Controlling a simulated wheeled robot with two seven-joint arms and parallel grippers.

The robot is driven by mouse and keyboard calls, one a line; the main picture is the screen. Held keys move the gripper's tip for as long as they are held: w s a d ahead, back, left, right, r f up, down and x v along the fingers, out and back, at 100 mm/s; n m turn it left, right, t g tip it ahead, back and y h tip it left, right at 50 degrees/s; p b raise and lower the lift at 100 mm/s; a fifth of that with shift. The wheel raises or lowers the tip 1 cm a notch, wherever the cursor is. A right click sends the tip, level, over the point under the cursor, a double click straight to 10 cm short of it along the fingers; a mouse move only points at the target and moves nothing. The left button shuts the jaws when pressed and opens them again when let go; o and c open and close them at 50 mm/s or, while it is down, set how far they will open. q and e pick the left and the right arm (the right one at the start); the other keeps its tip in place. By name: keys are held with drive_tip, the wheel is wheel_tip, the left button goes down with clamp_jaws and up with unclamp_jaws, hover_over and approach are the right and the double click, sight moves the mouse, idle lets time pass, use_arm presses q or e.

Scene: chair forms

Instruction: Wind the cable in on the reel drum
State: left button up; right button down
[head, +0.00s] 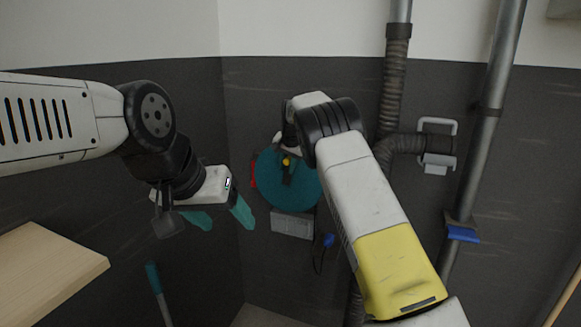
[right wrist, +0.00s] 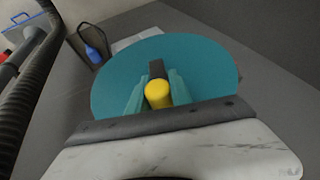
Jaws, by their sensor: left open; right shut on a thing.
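The teal reel drum (head: 304,184) is mounted on the dark wall in the middle of the head view, partly hidden by my right arm. It fills the middle of the right wrist view (right wrist: 205,68). My right gripper (right wrist: 158,92) is shut on the yellow crank knob (right wrist: 158,94) in front of the drum face. The knob also shows in the head view (head: 286,161). A blue plug (head: 328,240) hangs on a dark cable below the drum, and it also shows in the right wrist view (right wrist: 93,54). My left gripper (head: 222,217) is open and empty, left of the drum.
A grey plate (head: 292,224) sits below the drum. Pipes (head: 484,110) run up the wall at the right, with a blue-edged bracket (head: 462,233). A wooden tabletop (head: 42,275) is at lower left, and a teal-handled tool (head: 156,286) stands beside it.

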sight(288, 158)
drive_tip(key=shift+s+f, duration=0.1)
drive_tip(key=shift+f, duration=0.05)
idle(0.6)
drive_tip(key=c, duration=1.2)
unclamp_jaws()
drive_tip(key=v, duration=0.8)
